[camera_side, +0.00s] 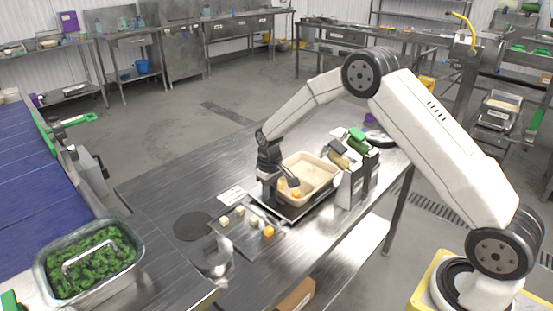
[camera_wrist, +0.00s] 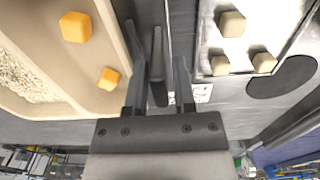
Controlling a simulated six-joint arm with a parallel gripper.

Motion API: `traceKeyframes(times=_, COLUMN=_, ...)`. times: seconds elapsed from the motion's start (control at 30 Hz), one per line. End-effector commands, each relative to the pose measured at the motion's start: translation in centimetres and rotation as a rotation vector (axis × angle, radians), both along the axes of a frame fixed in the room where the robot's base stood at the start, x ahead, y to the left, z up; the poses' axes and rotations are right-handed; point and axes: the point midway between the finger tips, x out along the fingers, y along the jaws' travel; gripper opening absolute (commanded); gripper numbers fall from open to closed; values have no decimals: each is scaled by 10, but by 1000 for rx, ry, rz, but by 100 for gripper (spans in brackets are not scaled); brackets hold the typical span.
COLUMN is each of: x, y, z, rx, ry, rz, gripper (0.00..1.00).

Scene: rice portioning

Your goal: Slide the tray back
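My gripper (camera_side: 270,196) is low over the steel table, between a beige bin (camera_side: 323,172) and a flat metal tray (camera_side: 240,236). The wrist view shows its two fingers (camera_wrist: 157,60) apart, with a thin dark upright bar between them and gaps beside it; I cannot tell what the bar belongs to. The bin (camera_wrist: 30,45) is left of the fingers and holds rice and orange cubes. The metal tray (camera_wrist: 205,40) is right of them and carries several pale cubes. In the side view an orange cube (camera_side: 268,231) is also on this tray.
A dark round disc (camera_side: 192,226) and a small metal container (camera_side: 212,258) are by the tray. A steel pan of greens (camera_side: 95,262) stands at lower left, near a blue conveyor (camera_side: 35,165). Holders with green items (camera_side: 358,150) stand right of the bin. The table's left part is clear.

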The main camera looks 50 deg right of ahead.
Motion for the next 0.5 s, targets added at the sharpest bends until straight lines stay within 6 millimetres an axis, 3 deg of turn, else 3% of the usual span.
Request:
traceKeyframes(times=0.3, x=0, y=0, z=-3, rx=0, ry=0, rz=0, gripper=32)
traceKeyframes(times=0.33, x=0, y=0, z=-3, rx=0, ry=0, rz=0, gripper=26)
traceKeyframes(times=0.4, x=0, y=0, z=-3, rx=0, ry=0, rz=0, gripper=4)
traceKeyframes(times=0.5, x=0, y=0, z=-3, rx=0, ry=0, rz=0, gripper=0)
